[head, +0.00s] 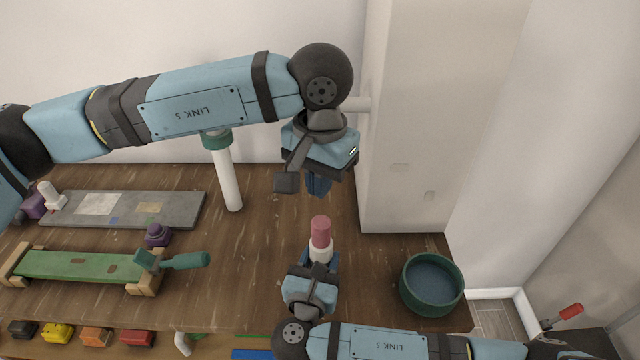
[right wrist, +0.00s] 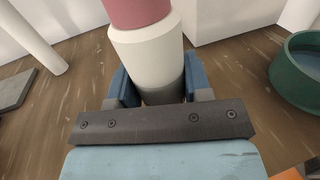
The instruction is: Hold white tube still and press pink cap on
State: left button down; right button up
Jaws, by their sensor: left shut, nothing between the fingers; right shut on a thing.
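The white tube (head: 320,250) stands upright in my right gripper (head: 322,264), which is shut on it. In the right wrist view the white tube (right wrist: 150,58) shows large between the blue fingers of the right gripper (right wrist: 158,85). The pink cap (head: 321,230) sits on top of the tube; it also shows at the top edge of the right wrist view (right wrist: 138,10). I cannot tell how far down the cap is seated. My left gripper (head: 318,188) is shut and empty, pointing down above the cap and apart from it.
A green bowl (head: 431,284) with a blue inside stands at the right table edge. A white post (head: 228,180) rises behind left. A green board with a hammer (head: 180,261), a grey board (head: 125,209) and a purple knob (head: 158,235) lie left. A pale pillar (head: 430,120) stands behind right.

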jog(key=o, duration=1.2)
